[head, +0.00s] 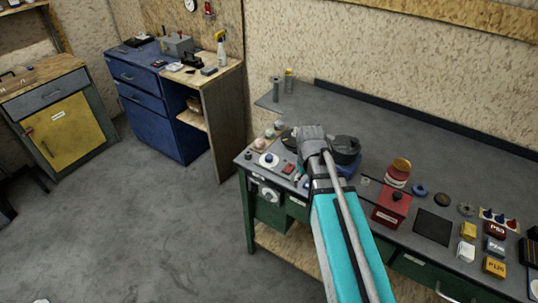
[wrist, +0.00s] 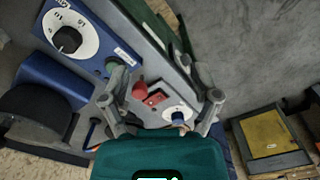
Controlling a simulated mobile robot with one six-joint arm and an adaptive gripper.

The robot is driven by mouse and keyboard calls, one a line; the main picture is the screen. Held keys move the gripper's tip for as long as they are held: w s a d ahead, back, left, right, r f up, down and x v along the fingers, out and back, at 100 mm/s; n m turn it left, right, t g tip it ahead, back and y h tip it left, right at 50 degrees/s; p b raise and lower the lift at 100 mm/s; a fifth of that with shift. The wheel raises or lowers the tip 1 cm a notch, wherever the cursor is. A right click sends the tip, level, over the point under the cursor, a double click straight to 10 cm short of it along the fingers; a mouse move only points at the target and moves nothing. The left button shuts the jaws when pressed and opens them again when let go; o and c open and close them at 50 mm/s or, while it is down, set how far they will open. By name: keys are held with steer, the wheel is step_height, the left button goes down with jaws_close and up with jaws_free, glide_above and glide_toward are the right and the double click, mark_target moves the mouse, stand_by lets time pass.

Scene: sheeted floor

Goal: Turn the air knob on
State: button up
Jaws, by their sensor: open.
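No label here reads clearly as air, so I cannot tell for sure which knob is the air knob. A black knob on a white numbered dial (wrist: 67,40) sits on a blue panel at the wrist view's upper left. My gripper (wrist: 163,92) is open and empty above the bench controls, fingers spread either side of a red switch (wrist: 155,97). In the head view its fingers are hidden.
A green knob (wrist: 113,63) sits close to my left finger. A white dial (head: 265,192) is on the bench front. A red box (head: 391,207) and several small blocks stand right of my arm. A blue cabinet (head: 155,95) stands left; the floor (head: 120,220) between is clear.

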steer(key=w+a+r+n+p, duration=0.1)
steer(key=w+a+r+n, duration=0.15)
steer(key=w, duration=0.35)
steer(key=w+a+r+n+p, duration=0.1)
steer(key=w+a+n, duration=0.25)
steer(key=w, duration=0.35)
steer(key=r+n+p, duration=0.1)
steer(key=n+p, duration=0.1)
steer(key=n, duration=0.4)
glide_above(269, 156)
steer(key=shift+r, duration=0.15)
steer(key=shift+f, duration=0.2)
step_height(269, 156, down, 13)
steer(key=b, duration=1.3)
steer(key=shift+f+b, duration=0.2)
steer(key=shift+b, duration=0.1)
jaws_close()
